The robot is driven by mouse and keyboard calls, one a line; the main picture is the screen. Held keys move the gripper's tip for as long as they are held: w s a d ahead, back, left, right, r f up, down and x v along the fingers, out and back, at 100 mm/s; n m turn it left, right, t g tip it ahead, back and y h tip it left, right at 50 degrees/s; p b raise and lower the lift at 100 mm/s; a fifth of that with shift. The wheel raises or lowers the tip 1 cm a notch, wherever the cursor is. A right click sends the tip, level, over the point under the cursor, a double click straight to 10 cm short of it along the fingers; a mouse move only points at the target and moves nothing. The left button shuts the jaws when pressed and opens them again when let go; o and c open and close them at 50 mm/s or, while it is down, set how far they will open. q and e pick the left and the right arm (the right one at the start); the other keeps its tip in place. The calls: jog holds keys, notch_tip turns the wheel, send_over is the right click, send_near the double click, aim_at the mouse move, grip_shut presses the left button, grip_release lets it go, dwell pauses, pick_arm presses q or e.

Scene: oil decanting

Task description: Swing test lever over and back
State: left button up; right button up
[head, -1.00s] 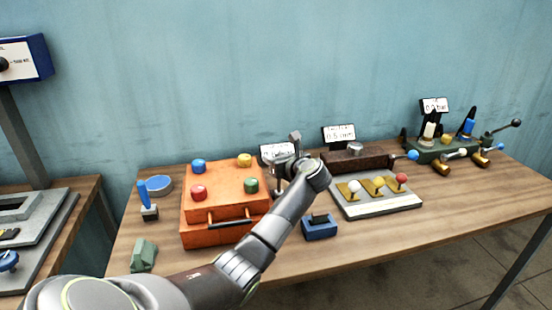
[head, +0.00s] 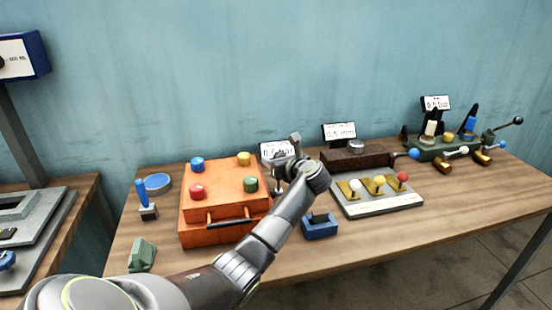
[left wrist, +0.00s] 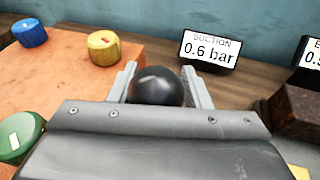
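A black ball knob (left wrist: 157,87) shows in the left wrist view beside the orange box. My left gripper (left wrist: 158,80) has its two grey fingers on either side of the knob, and they appear closed on it. In the head view my left gripper (head: 280,176) is just right of the orange box (head: 218,178). The lever's shaft is hidden by the gripper. A sign (left wrist: 209,50) behind it reads "SUCTION 0.6 bar". My right gripper is not in view.
The orange box carries blue, yellow, red and green knobs. A small blue block (head: 320,228) sits in front of my wrist. A grey plate (head: 385,205) with three small levers and a green fixture (head: 432,153) stand to the right. The table's front right is clear.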

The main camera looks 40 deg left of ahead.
pick_arm(q)
jog(key=b+v, duration=0.3)
jog(key=v, duration=1.4)
jog(key=shift+d+r, duration=0.2)
jog(key=shift+r, duration=0.2)
jog(key=shift+s, duration=0.15)
